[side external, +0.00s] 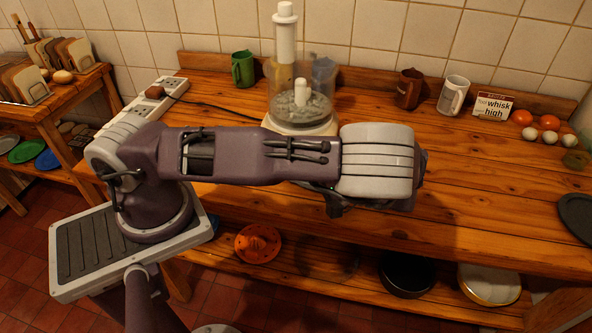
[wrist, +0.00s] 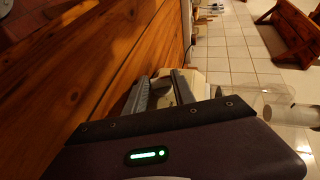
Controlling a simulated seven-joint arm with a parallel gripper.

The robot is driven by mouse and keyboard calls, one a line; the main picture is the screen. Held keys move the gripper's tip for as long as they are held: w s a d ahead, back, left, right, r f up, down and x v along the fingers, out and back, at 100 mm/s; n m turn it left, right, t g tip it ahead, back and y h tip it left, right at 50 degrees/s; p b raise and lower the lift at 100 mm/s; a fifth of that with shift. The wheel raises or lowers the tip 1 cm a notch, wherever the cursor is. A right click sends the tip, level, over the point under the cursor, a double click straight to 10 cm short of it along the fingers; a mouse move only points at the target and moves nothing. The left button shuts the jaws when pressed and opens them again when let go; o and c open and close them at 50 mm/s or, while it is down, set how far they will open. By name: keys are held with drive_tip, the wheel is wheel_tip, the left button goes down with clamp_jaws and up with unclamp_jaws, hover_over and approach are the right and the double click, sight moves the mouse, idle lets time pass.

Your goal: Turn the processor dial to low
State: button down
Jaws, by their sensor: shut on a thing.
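The food processor (side external: 301,108) stands on the wooden counter, with a clear bowl, a grey mixture inside and a tall white pusher on top. Its pale base (wrist: 196,83) shows in the wrist view just beyond my fingers, and the clear bowl (wrist: 268,101) lies to the right there. My gripper (wrist: 162,85) is at the base, its two grey fingers closed on a small pale part between them, which appears to be the dial. The dial's markings and pointer cannot be seen. In the side view my arm hides the dial and my fingertips.
A green mug (side external: 242,69), a brown mug (side external: 409,88) and a white mug (side external: 453,95) stand along the back. A card (side external: 493,105) reading "whisk high" leans near several eggs. A power strip (side external: 155,92) lies left.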

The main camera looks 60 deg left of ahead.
drive_tip(key=c, duration=1)
unclamp_jaws()
drive_tip(key=shift+c, duration=0.2)
